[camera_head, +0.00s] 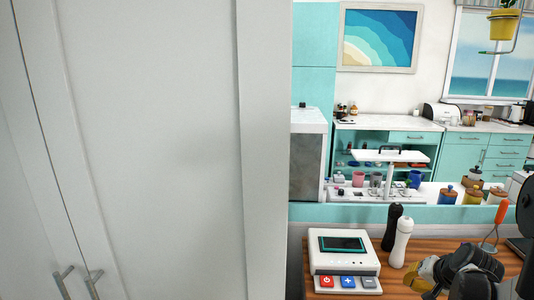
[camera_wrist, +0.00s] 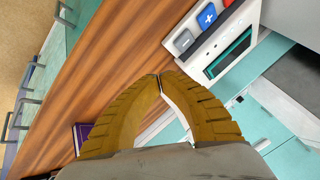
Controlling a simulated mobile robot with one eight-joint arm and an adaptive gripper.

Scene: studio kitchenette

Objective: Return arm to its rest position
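My gripper (camera_head: 423,283) is at the lower right of the head view, above the wooden counter (camera_head: 398,273) and to the right of a white device. In the wrist view my gripper's two yellow ribbed fingers (camera_wrist: 160,77) meet at their tips. Nothing shows held between them. Part of my dark arm is at the right edge of the head view. The rest of my arm is out of frame.
The white device (camera_head: 329,262) with a screen and buttons sits on the counter. A black mill (camera_head: 391,228) and a white mill (camera_head: 401,243) stand beside it. An orange-handled utensil (camera_head: 500,213) stands behind my arm. A tall white cabinet (camera_head: 140,150) fills the left.

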